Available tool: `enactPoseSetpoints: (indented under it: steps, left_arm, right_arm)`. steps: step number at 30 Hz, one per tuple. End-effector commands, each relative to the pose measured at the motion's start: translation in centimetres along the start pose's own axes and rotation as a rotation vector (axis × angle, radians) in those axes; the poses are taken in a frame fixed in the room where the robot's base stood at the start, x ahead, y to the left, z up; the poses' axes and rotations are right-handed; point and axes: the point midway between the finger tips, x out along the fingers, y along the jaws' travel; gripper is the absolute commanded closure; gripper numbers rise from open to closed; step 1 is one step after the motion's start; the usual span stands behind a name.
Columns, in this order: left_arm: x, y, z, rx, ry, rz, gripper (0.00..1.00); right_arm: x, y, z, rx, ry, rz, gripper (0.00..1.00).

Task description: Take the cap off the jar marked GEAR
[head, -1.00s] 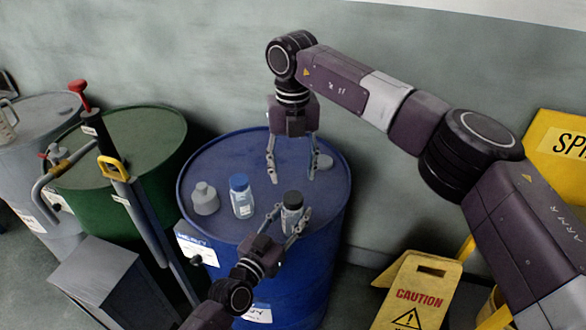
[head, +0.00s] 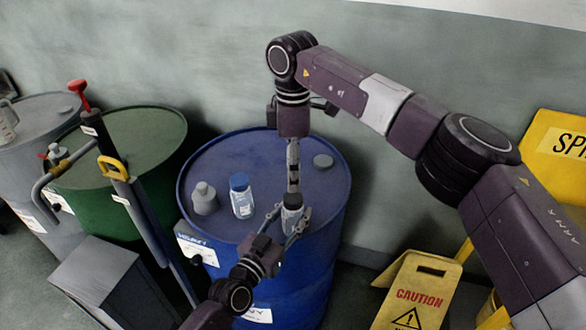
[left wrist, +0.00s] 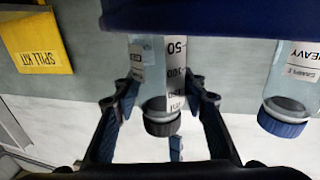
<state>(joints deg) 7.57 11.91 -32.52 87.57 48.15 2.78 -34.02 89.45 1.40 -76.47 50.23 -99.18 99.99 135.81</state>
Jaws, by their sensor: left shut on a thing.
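The jar marked GEAR (head: 291,217) is a small clear jar with a dark cap (head: 292,199), upright on the blue drum's top near its front right. In the left wrist view the jar (left wrist: 153,85) appears upside down, cap (left wrist: 162,122) lowest, its label partly hidden. My left gripper (head: 291,222) is shut on the jar's body from the front. My right gripper (head: 293,188) points straight down, its fingertips just above or at the cap. Its fingers line up edge-on, so their opening is hidden.
A blue-capped jar (head: 241,197), marked HEAVY in the left wrist view (left wrist: 290,85), and a grey bottle (head: 204,199) stand left on the blue drum (head: 262,165). A green drum (head: 140,130) stands left; a caution sign (head: 420,290) right.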

Motion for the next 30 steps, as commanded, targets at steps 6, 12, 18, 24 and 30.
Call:
enactPoseSetpoints:
  steps: [6,12,18,24,30]
  left_arm:
    - [0.0,0.0,0.0,0.000,-0.001,0.000,1.00]
    - [0.0,0.0,0.1,0.000,-0.001,0.000,1.00]
    - [0.0,0.0,0.0,0.000,-0.001,0.000,1.00]
    - [0.0,0.0,0.0,0.000,-0.001,0.000,1.00]
    - [0.0,0.0,0.0,0.000,-0.001,0.000,1.00]
  right_arm:
    - [0.0,0.0,0.0,0.252,0.001,-0.001,0.50]
    - [0.3,0.0,0.0,0.347,0.000,-0.001,0.50]
    - [2.6,-0.1,0.1,0.354,-0.001,-0.003,0.50]
    - [5.8,-0.1,0.1,0.353,-0.001,-0.003,0.50]
    - [7.7,0.0,0.0,0.353,0.000,-0.002,0.50]
